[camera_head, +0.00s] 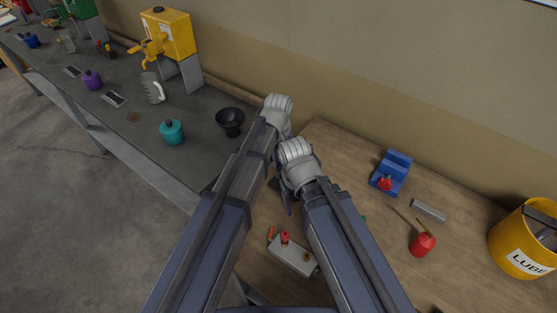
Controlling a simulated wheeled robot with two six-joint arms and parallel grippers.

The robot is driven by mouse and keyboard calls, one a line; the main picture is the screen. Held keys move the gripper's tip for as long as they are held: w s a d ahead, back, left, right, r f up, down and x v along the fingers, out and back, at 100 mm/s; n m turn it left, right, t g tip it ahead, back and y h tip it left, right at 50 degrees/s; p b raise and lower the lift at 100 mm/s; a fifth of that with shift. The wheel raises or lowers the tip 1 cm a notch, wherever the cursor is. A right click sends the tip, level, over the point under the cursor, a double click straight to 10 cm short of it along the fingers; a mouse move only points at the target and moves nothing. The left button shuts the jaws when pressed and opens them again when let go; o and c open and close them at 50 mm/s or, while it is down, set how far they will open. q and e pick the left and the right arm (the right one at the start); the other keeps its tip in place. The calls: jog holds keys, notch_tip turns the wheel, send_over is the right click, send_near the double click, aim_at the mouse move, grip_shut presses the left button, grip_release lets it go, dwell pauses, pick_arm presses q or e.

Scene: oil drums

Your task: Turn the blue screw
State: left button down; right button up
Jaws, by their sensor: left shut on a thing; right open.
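No blue screw can be made out in the head view; my arms cover the middle. My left gripper (277,118) is the higher one, by the gap between the dark bench and the wooden table. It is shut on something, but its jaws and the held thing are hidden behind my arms. My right gripper (288,195) is just below and right of it, over the left part of the wooden table. It is open, with its dark fingers partly hidden by the wrist.
The dark bench (190,101) holds a black funnel (230,118), a teal can (171,132) and a yellow drum (170,35). The wooden table (340,150) holds a blue block (391,171), a red oil can (421,245), a grey box (292,258) and a yellow LUBE bucket (518,247).

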pick_arm(q)
jog(key=m, duration=1.4)
jog(key=shift+m, duration=0.4)
jog(key=m, duration=0.3)
jog(key=shift+m, duration=0.3)
jog(key=m, duration=0.3)
jog(key=shift+m, duration=0.3)
jog(key=m, duration=0.6)
jog(key=shift+m, duration=0.4)
jog(key=c, duration=1)
grip_release()
